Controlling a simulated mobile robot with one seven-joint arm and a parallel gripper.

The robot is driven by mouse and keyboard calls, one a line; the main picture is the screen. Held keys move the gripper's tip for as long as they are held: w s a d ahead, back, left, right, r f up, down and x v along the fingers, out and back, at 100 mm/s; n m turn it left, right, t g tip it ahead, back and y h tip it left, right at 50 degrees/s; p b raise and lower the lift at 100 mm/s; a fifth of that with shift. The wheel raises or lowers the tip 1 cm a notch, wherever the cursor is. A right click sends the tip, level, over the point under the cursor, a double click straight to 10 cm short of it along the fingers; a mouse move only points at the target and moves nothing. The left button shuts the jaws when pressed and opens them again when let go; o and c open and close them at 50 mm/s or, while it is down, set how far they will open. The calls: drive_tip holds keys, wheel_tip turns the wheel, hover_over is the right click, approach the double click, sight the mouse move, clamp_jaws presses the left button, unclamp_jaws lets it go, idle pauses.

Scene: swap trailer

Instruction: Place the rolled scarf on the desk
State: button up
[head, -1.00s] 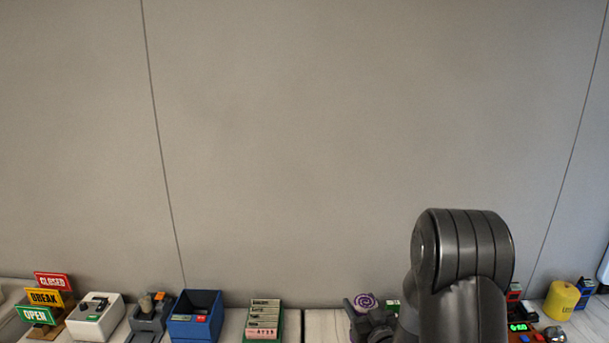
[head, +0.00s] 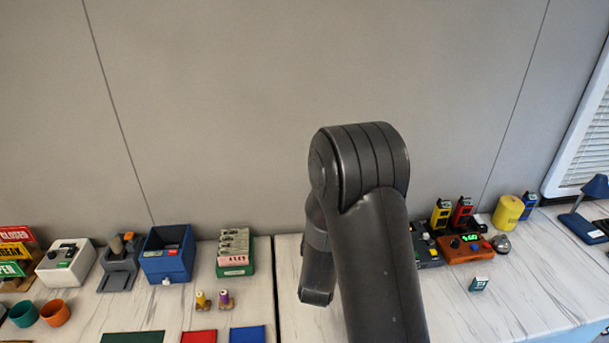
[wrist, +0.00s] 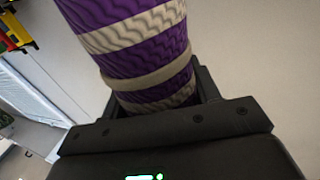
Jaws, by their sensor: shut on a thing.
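The rolled scarf (wrist: 138,45), purple with beige stripes and a tan band around it, fills the top of the wrist view. My gripper (wrist: 155,92) is shut on its near end, with a dark finger on each side. The far end of the roll runs out of the wrist view. In the head view my arm blocks the middle, and neither the gripper nor the scarf can be made out. The desk (head: 520,295) has a pale marbled top, with bare room at the right front.
A green card box (head: 236,270), a blue bin (head: 167,262) and two small spools stand left of my arm. An orange device (head: 466,249), a small teal-labelled block (head: 479,284), a yellow cylinder (head: 507,212) and a blue lamp (head: 590,210) stand to the right.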

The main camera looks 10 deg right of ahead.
wheel_tip(320, 180, up, 5)
drive_tip(key=shift+f, duration=0.1)
drive_tip(key=shift+a, duration=0.55)
drive_tip(key=s+a+n+y, duration=0.1)
drive_tip(key=a+n+y, duration=0.25)
drive_tip(key=a, duration=1.05)
drive_tip(key=s+a+n+y, duration=0.2)
drive_tip(key=a+y, duration=0.3)
drive_tip(key=a, duration=1)
drive_tip(key=s+a+n+g+y, duration=0.1)
drive_tip(key=s+a+n+y, duration=0.25)
drive_tip(key=s+a, duration=0.65)
drive_tip(key=s+a+n+g+y, duration=0.15)
drive_tip(key=s+a+y, duration=0.35)
drive_tip(key=a, duration=0.9)
wheel_tip(320, 180, down, 12)
drive_tip(key=h, duration=0.1)
drive_tip(key=shift+s+r, duration=0.2)
drive_tip(key=shift+s, duration=0.25)
drive_tip(key=shift+f, duration=0.4)
